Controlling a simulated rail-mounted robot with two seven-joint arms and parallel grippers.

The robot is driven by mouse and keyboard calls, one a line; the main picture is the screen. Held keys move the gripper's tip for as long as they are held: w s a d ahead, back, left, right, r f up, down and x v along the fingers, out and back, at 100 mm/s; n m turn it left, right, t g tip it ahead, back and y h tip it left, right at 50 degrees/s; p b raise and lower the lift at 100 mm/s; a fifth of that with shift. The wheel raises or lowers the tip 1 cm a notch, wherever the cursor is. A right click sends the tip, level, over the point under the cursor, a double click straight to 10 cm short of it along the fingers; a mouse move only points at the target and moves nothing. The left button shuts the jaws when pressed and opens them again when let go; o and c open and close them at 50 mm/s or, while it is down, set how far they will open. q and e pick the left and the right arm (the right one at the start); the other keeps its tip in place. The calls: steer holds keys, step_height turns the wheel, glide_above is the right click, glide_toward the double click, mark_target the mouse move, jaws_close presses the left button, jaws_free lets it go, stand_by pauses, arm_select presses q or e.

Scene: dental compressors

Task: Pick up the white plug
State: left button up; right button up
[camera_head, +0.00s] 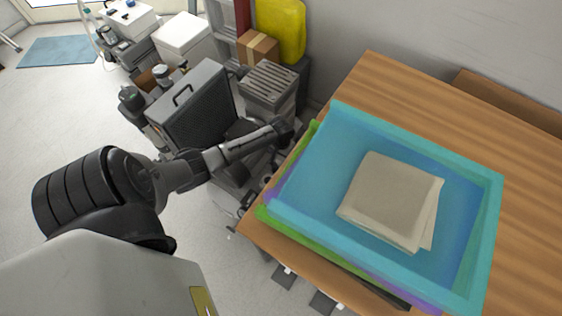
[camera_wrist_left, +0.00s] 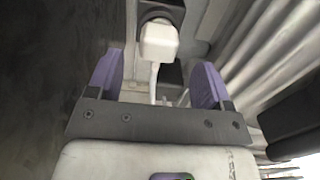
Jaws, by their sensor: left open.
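In the left wrist view, a white block that looks like the plug (camera_wrist_left: 158,43) sits ahead of my left gripper (camera_wrist_left: 157,72), roughly centred between its two purple-padded fingers. The fingers are apart and the gripper is open. A pale, narrow strip runs from the block down between the fingers. I cannot tell whether the fingers reach around the plug or stop short of it. In the head view, my left arm reaches right towards the dark equipment beside the table, and its gripper end is hard to make out there. The plug cannot be made out in the head view. My right gripper is not in view.
A wooden table (camera_head: 400,85) stands at the right, bearing stacked crates, the top one blue (camera_head: 315,175) with a folded beige cloth (camera_head: 390,200) inside. A dark grey case (camera_head: 205,105) and a ribbed grey unit (camera_head: 268,84) stand behind my arm. Corrugated pale hose (camera_wrist_left: 265,60) lies close right of the gripper.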

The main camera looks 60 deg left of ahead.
mark_target(281, 158)
arm_select(q)
step_height(281, 158, down, 5)
steer(key=b, duration=0.2)
steer(key=shift+d+r+b, duration=0.15)
steer(key=shift+r+b, duration=0.05)
steer(key=shift+b, duration=0.15)
steer(key=shift+r, duration=0.1)
steer(key=shift+c, duration=0.7)
steer(key=c, duration=0.9)
